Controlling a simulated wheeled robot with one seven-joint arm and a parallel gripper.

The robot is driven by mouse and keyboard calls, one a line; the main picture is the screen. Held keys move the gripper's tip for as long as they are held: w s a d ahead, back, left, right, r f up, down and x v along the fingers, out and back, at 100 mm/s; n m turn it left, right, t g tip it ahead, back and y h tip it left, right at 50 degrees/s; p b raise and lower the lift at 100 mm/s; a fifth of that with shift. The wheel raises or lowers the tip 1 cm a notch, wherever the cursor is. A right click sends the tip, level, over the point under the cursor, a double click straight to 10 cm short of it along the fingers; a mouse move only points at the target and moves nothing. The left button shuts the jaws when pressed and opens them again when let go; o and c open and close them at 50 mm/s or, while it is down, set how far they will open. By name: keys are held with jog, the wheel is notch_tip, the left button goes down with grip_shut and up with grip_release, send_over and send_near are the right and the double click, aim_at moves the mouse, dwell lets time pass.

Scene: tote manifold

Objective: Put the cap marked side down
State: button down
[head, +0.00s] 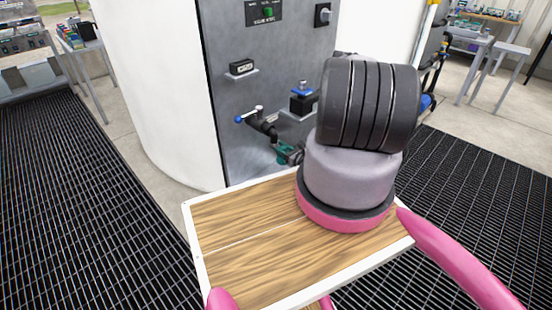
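I cannot make out for sure a cap with a marked side. A small blue piece (302,88) sits on top of a black block (303,104) on a small shelf of the grey panel; I cannot tell whether it is the cap, and no mark is readable on it. My gripper is not in view. A large dark ribbed part and a grey round part with a pink ring, probably my own arm, stand in front of the panel and hide some of it.
The grey panel (222,105) carries a valve (262,124) with a blue-ended handle, a teal fitting (288,154) and a small display box (241,67). A white tank (150,90) stands left. A white-rimmed wooden board (245,245) is in front, mostly bare. Dark floor grating (80,200) is clear.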

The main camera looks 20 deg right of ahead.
aim_at(270, 154)
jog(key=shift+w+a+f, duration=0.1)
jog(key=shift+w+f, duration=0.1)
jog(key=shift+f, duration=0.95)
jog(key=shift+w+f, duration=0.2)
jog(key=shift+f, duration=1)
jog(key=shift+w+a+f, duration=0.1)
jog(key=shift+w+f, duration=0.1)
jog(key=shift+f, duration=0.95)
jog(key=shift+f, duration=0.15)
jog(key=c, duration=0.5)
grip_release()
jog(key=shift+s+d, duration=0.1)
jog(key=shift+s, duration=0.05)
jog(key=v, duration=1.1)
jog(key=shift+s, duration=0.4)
